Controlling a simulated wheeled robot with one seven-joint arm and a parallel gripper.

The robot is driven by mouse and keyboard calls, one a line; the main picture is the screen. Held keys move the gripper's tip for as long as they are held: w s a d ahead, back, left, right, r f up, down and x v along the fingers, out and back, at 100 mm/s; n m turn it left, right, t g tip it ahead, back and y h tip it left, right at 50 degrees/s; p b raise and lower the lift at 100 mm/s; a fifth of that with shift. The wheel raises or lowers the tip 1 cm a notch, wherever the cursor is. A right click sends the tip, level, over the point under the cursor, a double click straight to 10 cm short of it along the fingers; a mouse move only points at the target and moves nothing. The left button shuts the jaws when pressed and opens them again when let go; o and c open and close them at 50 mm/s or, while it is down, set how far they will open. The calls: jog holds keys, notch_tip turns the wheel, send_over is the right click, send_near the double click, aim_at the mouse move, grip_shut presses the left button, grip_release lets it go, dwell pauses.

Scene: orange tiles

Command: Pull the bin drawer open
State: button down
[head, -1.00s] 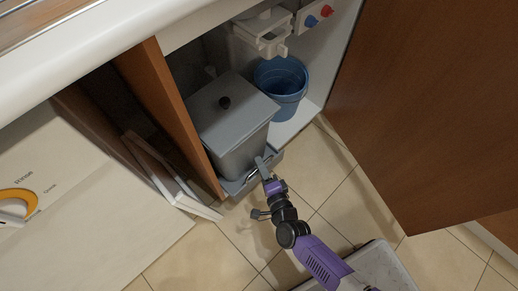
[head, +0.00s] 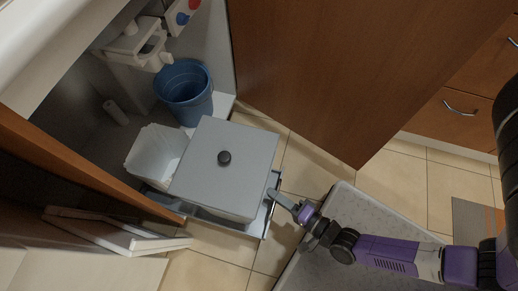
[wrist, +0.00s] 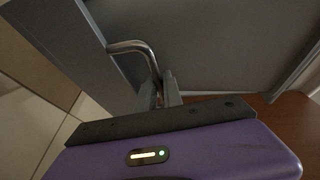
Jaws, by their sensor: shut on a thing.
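The bin drawer (head: 236,225) stands pulled well out of the cabinet under the counter, over the tiled floor. On it sits a grey bin with a square lid (head: 225,180) and a black knob (head: 224,158). A white open bin (head: 157,155) shows behind it, towards the cabinet. My gripper (head: 272,193) is at the drawer's front, to the right of the bin. In the wrist view its fingers (wrist: 160,93) are shut on the bent metal handle (wrist: 130,46) of the grey front. The fingers partly hide the handle.
A blue bucket (head: 184,92) stands inside the cabinet behind the drawer. The brown cabinet door (head: 340,65) hangs open at the right. Tiled floor (head: 300,165) is clear between drawer and door.

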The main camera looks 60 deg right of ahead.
jog(key=shift+s+d, duration=0.15)
jog(key=shift+s, duration=0.35)
jog(key=shift+s+d, duration=0.15)
jog(key=shift+s, duration=0.35)
jog(key=c, duration=1.8)
grip_release()
jog(key=shift+p+v, duration=0.85)
jog(key=shift+v, duration=3.05)
jog(key=shift+r, duration=0.1)
jog(key=w+a+r+n+p, duration=0.1)
jog(key=r+n+p, duration=0.5)
jog(key=r, duration=1.3)
jog(key=w+a+r+n+y+p, duration=0.1)
jog(key=r+n+p, duration=0.5)
jog(key=r+p, duration=0.8)
jog(key=w+a+r+n+g+p, duration=0.1)
jog(key=r+n+p, duration=0.5)
jog(key=r, duration=1.9)
jog(key=shift+w+a+r+p, duration=0.15)
jog(key=shift+w+r+p, duration=0.2)
jog(key=shift+p, duration=2.1)
